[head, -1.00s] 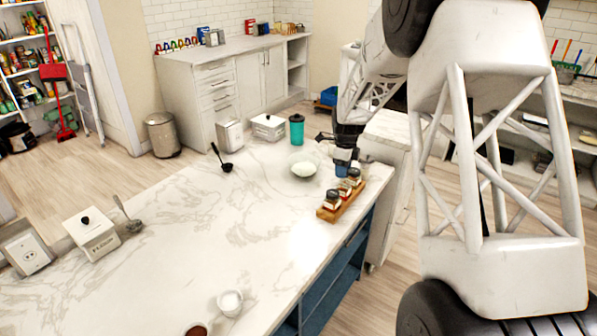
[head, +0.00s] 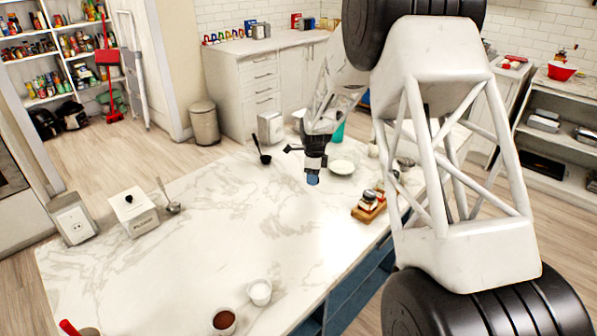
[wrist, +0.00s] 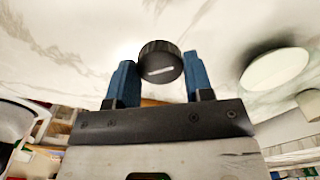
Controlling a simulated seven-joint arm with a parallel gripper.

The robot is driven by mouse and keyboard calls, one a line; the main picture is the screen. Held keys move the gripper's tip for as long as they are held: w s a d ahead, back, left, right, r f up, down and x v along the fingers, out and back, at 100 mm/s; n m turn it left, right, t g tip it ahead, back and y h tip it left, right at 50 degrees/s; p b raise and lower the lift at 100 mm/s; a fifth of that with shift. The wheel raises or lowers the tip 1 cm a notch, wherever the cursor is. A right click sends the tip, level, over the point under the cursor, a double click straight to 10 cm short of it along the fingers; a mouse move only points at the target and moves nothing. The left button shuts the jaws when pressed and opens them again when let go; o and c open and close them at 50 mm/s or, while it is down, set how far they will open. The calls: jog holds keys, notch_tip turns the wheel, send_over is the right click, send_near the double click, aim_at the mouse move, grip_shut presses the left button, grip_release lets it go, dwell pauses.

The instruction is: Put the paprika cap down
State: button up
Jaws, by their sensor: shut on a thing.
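The paprika cap (wrist: 160,64) is a round black lid with ribbed sides and a white mark, seen between the blue fingers in the wrist view. My gripper (wrist: 161,72) is shut on it. In the head view my gripper (head: 313,180) points down over the marble counter (head: 225,215), left of the spice rack. The cap cannot be made out there. The wooden spice rack (head: 364,215) holds small jars near the counter's right edge and is partly hidden by my arm.
A white bowl (head: 342,167) stands behind and right of my gripper, with a black ladle (head: 262,152) to the left. A white cup (head: 260,292) and a cup of brown powder (head: 223,322) stand at the front. The counter's middle is clear.

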jog(key=shift+a+f, duration=0.2)
jog(key=shift+a, duration=0.45)
jog(key=shift+a+f, duration=0.15)
jog(key=shift+a, duration=0.5)
send_over(298, 170)
jog(key=shift+f, duration=0.75)
jog(key=shift+f, duration=1.75)
jog(key=shift+f, duration=0.15)
jog(key=o, duration=1)
